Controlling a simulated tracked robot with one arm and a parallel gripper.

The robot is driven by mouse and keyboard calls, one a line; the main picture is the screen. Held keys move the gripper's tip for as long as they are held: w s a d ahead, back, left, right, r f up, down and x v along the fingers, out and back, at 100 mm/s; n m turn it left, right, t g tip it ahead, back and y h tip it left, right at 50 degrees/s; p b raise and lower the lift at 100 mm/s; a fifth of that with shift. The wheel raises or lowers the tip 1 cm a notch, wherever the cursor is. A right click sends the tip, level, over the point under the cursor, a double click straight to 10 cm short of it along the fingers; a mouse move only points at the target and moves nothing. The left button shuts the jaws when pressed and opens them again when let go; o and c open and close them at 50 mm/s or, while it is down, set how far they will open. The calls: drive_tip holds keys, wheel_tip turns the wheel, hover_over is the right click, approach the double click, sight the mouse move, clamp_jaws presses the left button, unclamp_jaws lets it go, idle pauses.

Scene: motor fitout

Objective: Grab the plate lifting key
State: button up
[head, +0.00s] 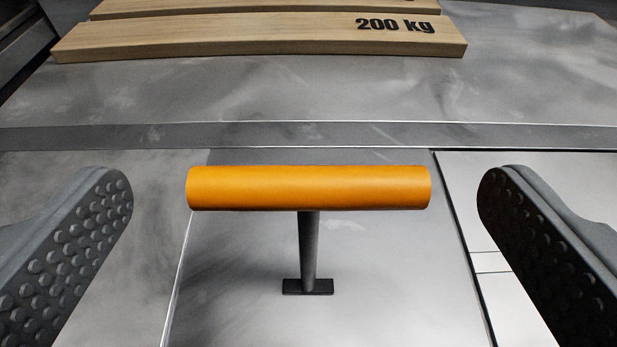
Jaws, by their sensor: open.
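The plate lifting key (308,188) stands upright in the middle of the head view. It has an orange cylindrical handle lying crosswise, a dark grey stem below it, and a small dark foot at the bottom. My gripper (308,200) is open, with one studded grey finger on each side of the key. Both fingers are apart from the handle, with a gap at each end. Nothing is between the fingers but the key. I cannot tell whether the foot is set into the floor plate or rests on it.
Grey metal floor plates (250,290) with seams lie under the key. A darker strip (330,136) crosses behind it. Wooden boards (250,38), the nearer marked "200 kg", lie at the back. The floor between strip and boards is clear.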

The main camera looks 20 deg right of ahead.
sight(308, 196)
drive_tip(key=shift+w+d+f+b, duration=0.25)
drive_tip(key=shift+w+f, duration=0.15)
drive_tip(key=shift+w, duration=0.15)
drive_tip(key=shift+w+d+f+b, duration=0.2)
drive_tip(key=shift+w+f, duration=0.2)
drive_tip(key=shift+w, duration=0.1)
drive_tip(key=shift+w+d+f, duration=0.15)
drive_tip(key=shift+w+d, duration=0.05)
drive_tip(key=shift+w, duration=0.4)
drive_tip(key=c, duration=0.8)
drive_tip(key=shift+c, duration=0.2)
